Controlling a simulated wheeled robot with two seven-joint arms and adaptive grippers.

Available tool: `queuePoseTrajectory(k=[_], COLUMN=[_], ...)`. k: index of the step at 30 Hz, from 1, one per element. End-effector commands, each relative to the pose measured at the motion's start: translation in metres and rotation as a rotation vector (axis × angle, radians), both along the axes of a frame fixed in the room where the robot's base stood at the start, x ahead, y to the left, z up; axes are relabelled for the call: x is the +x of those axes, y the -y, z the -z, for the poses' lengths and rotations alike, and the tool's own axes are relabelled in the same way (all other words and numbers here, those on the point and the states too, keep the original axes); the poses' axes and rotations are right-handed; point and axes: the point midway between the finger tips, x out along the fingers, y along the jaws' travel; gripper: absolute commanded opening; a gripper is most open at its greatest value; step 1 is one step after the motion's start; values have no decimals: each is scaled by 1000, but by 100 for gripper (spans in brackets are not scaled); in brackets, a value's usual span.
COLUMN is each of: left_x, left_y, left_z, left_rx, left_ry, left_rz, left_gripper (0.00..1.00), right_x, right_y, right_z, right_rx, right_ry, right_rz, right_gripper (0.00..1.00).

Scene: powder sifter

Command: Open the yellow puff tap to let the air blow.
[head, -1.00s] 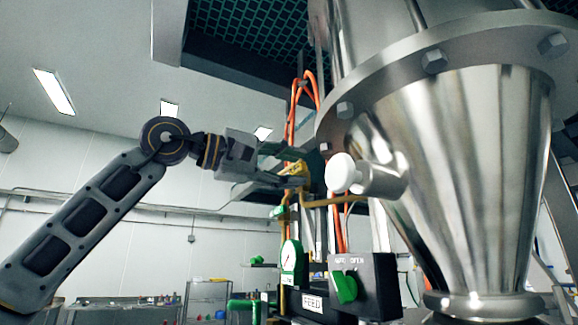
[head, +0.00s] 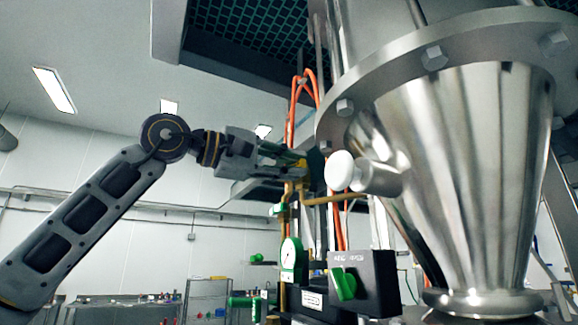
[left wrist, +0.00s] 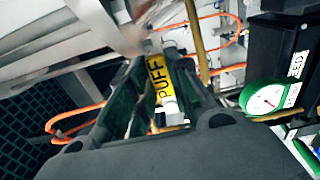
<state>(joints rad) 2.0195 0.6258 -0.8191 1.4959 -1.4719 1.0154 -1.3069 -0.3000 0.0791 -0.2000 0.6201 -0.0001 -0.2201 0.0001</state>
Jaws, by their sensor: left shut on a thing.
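The yellow puff tap (head: 303,166) is on the pipework left of the steel cone, partly hidden by the gripper in the head view. In the left wrist view its yellow handle (left wrist: 157,80), marked PUFF, lies between the green-lined fingers. My left gripper (head: 300,162) comes in from the left and is shut on this handle. It also shows in the left wrist view (left wrist: 158,95). My right gripper is not in view.
The large steel cone (head: 460,170) with a white-capped side port (head: 340,170) stands close to the right of the tap. Orange hoses (head: 293,110) run behind it. A green-rimmed gauge (head: 290,255) and a black box with a green knob (head: 345,284) are below.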

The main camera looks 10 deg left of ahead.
Motion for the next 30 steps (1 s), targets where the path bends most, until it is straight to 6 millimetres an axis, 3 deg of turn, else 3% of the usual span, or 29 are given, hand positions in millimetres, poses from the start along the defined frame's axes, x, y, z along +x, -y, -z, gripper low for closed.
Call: queuePoseTrajectory(k=[30], left_x=[7], left_y=[-4], left_z=[-27], left_rx=[-324], left_ry=[-452], left_rz=[0], left_gripper=[0], right_x=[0], right_y=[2], right_z=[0], right_rx=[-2], right_ry=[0], right_rz=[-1], right_gripper=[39])
